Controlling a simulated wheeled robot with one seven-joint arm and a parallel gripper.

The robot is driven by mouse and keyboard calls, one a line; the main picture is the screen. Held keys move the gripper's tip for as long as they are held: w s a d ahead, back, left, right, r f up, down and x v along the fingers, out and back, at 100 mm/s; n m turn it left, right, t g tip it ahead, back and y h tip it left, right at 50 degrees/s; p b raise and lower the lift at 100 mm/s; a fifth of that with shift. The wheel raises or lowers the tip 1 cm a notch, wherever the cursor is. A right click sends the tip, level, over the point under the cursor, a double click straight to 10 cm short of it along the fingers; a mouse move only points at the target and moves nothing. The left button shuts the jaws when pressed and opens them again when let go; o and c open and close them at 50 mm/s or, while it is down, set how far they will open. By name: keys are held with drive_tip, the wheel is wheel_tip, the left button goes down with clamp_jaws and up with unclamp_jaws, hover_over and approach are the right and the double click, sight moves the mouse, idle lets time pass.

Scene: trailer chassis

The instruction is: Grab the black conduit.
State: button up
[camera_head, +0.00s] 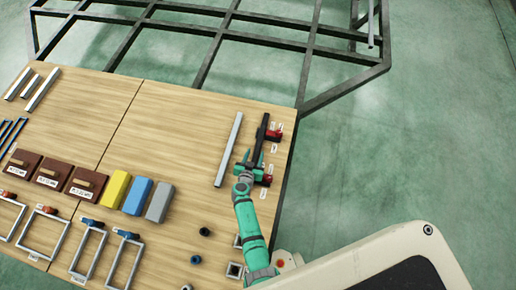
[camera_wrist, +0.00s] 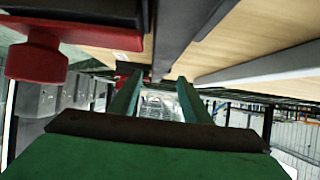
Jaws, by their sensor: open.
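The black conduit (camera_head: 261,135) is a slim dark bar near the right side of the wooden table, beside small red and black fixtures. My gripper (camera_head: 254,160) is over its near end, with teal fingers pointing along the table toward the far side. In the wrist view, the two green fingers of my gripper (camera_wrist: 156,92) are spread with a gap between them. The conduit (camera_wrist: 190,35) runs above them in that picture, its far part narrowing toward the gap. Whether a finger touches it cannot be told.
A grey metal bar (camera_head: 228,150) lies just left of the conduit. A red knob fixture (camera_head: 274,134) sits at its right; a red knob (camera_wrist: 38,62) looms close in the wrist view. Yellow, blue and grey blocks (camera_head: 137,197) stand left. A metal frame (camera_head: 215,35) lies beyond the table.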

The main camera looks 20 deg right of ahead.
sight(257, 149)
drive_tip(key=shift+x, duration=2.2)
drive_tip(key=shift+d, duration=0.1)
clamp_jaws()
